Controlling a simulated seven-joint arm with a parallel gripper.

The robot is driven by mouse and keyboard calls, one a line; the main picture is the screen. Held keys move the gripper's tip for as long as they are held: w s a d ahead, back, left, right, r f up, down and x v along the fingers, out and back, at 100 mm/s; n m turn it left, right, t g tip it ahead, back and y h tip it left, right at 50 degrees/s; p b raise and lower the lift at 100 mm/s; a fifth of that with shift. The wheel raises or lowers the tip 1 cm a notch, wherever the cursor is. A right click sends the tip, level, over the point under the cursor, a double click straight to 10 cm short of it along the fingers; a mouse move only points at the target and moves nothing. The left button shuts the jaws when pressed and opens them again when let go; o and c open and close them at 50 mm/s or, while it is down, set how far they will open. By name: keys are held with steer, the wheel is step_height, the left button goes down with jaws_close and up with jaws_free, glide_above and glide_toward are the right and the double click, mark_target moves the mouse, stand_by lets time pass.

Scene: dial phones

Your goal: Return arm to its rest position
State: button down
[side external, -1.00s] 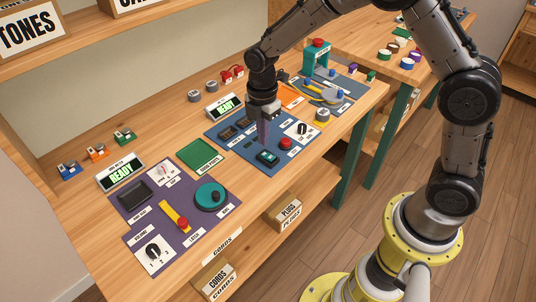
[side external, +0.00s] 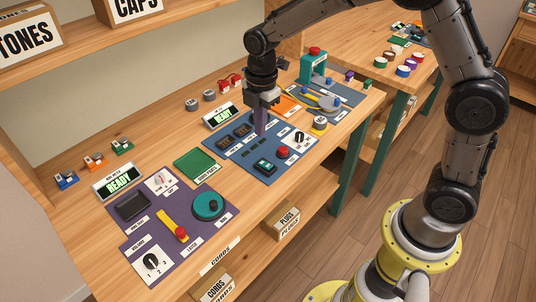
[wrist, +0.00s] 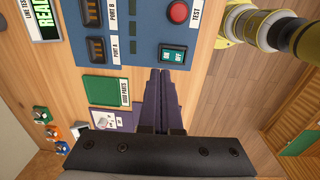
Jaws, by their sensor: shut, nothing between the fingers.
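My gripper (side external: 261,128) hangs above the blue panel (side external: 238,165) on the workbench, fingers pointing down. In the wrist view my gripper (wrist: 161,75) has its two dark purple fingers shut together with nothing between them. The fingers appear above the panel, apart from its parts. The dark switch (side external: 264,165) on the panel has a lit green-teal rocker, and it also shows in the wrist view (wrist: 173,56) with "ON" and "OFF" marks. A red test button (side external: 283,153) sits beside it.
A purple panel (side external: 150,222) with a dial, yellow lever and teal wheel lies at left. A green tray (side external: 200,164) lies between the panels. Two displays read READY. A teal press (side external: 312,66) stands farther back. Shelves (side external: 75,45) with boxes rise behind.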

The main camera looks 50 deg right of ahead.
steer(key=s+d+r+m+t, duration=0.2)
steer(key=s+r, duration=0.3)
steer(key=r, duration=0.3)
steer(key=s+d+r+m+t, duration=0.2)
steer(key=s+r, duration=0.3)
steer(key=r, duration=0.3)
steer(key=s+d+f+m+t, duration=0.1)
steer(key=s+f+m, duration=0.2)
steer(key=s+m, duration=1)
steer(key=s, duration=0.3)
steer(key=shift+f+m, duration=0.2)
steer(key=shift+m, duration=0.2)
